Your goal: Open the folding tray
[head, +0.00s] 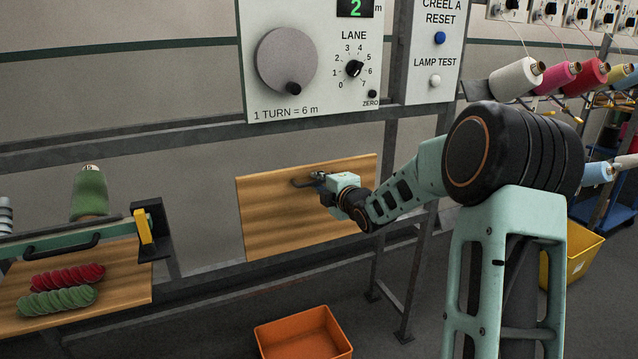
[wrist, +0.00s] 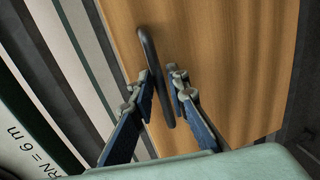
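The folding tray looks like a brown wooden panel (head: 275,225) that stands roughly upright in the grey frame below the lane panel. Its dark bar handle (head: 302,184) is near the top edge, partly hidden by my gripper. My gripper (head: 314,180) is at the handle. In the wrist view, the handle (wrist: 148,45) passes between my two fingers (wrist: 162,78). The fingers are apart, one on each side of the bar, with a small gap visible. The wooden panel (wrist: 230,60) fills the right side of that view.
The lane panel (head: 325,95) with a large crank dial is above the tray. An orange bin (head: 303,335) stands on the floor below. A wooden board (head: 120,285) with red and green yarn hanks (head: 65,277) is at left. Yarn cones (head: 515,78) and a yellow bin (head: 580,255) are at right.

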